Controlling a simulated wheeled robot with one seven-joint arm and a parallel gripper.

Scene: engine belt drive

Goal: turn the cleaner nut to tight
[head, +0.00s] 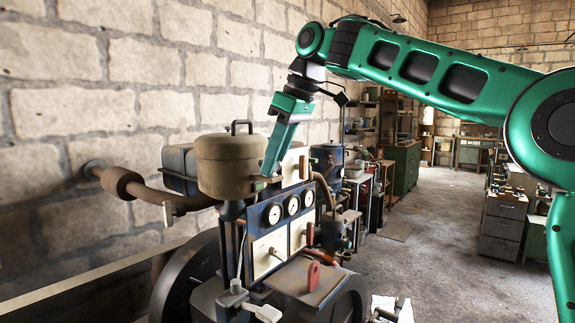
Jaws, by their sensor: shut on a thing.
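The air cleaner is a tan round canister (226,172) with a dark handle on its lid, mounted on top of the engine. My gripper (268,174) reaches down from the green arm, with its fingertips at the canister's lower right side. It is shut on a small part there, which I take for the cleaner nut. The fingers and the small size hide most of the nut, and I cannot tell how far it is turned.
Just below the fingers stands a blue panel with three round gauges (291,206). A brown exhaust pipe (150,190) runs left to the block wall. A red-handled lever (313,275) is lower front. Open concrete floor (440,240) lies to the right.

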